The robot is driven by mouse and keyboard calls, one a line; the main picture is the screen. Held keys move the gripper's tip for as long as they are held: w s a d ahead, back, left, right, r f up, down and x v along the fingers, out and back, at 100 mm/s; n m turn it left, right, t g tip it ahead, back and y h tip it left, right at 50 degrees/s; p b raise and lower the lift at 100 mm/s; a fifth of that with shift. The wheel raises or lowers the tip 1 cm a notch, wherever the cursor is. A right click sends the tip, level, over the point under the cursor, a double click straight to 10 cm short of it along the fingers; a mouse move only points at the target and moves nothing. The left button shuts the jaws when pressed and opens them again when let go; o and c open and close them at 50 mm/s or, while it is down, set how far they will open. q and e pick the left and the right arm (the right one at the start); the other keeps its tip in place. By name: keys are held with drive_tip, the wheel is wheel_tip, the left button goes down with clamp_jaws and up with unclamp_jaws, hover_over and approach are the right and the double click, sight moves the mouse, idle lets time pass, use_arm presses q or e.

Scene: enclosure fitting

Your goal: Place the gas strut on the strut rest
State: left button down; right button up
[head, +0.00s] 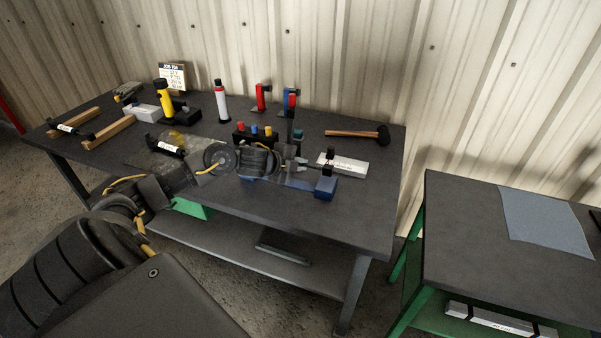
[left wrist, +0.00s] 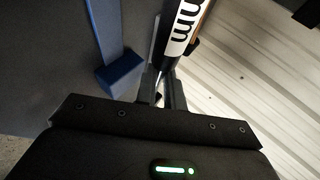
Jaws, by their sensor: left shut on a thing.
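My left gripper (head: 301,163) is over the right part of the dark workbench, its jaws pointing right. In the left wrist view the left gripper (left wrist: 163,92) is shut on the gas strut (left wrist: 174,58), a black tube with a white label printed "mm". The tube extends away from the fingers. In the head view it is hard to separate from the clutter. I cannot tell for sure which part is the strut rest. My right gripper is out of view.
A second bench (head: 465,240) is right.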

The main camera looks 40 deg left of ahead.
use_arm(q)
wheel_tip(320, 180, down, 3)
drive_tip(key=shift+w+d+f+p, duration=0.1)
drive_tip(key=shift+w+f+p, duration=0.1)
drive_tip(key=shift+p, duration=0.2)
drive_tip(key=shift+s, duration=0.1)
drive_tip(key=c, duration=1.5)
unclamp_jaws()
